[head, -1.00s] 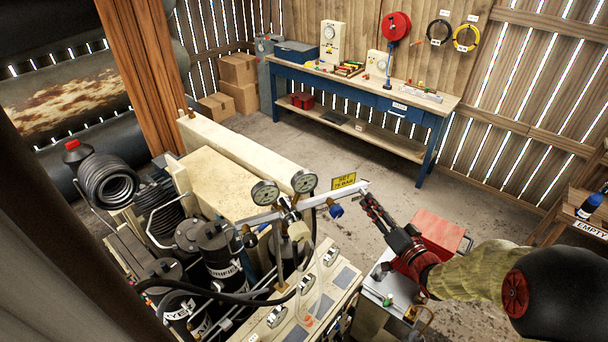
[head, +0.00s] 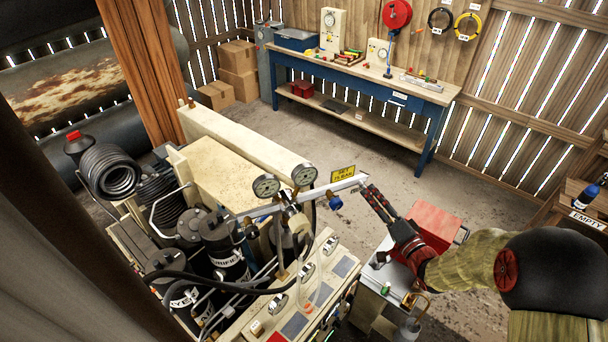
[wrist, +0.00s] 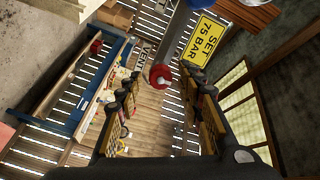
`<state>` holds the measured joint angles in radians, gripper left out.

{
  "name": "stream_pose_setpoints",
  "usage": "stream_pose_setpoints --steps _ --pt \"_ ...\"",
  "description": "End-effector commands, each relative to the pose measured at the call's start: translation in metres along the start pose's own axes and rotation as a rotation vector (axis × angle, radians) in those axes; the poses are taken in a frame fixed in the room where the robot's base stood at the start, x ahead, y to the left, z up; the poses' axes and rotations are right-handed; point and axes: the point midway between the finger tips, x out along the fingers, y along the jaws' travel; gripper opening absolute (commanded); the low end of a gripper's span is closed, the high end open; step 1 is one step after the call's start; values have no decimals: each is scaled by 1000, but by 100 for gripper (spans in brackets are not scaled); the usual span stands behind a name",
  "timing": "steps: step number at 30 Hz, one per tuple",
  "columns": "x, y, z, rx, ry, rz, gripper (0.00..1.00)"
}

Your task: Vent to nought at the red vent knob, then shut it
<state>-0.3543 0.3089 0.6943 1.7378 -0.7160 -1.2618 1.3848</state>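How deep the knob lies between the fingertips I cannot tell. In the head view my gripper (head: 369,192) is at the right end of the pale beam (head: 335,187); the knob is not distinct there. Two round gauges (head: 265,187) (head: 304,175) stand left; their needles are too small to read.
A yellow "SET 75 BAR" sign (wrist: 206,42) is close above the knob. A blue knob (head: 335,203) hangs under the beam. The compressor with hoses and black cylinders (head: 222,252) fills the lower left. A red box (head: 437,222) stands behind my wrist. Open floor lies beyond.

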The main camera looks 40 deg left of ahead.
Motion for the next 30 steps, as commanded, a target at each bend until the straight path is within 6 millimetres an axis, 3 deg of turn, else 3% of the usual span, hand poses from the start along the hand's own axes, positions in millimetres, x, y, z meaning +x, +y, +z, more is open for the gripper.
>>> stream_pose_setpoints --steps 14,30 --pt "-49 0 -1 0 2 1 37" --pt "-52 0 0 -1 1 0 37"
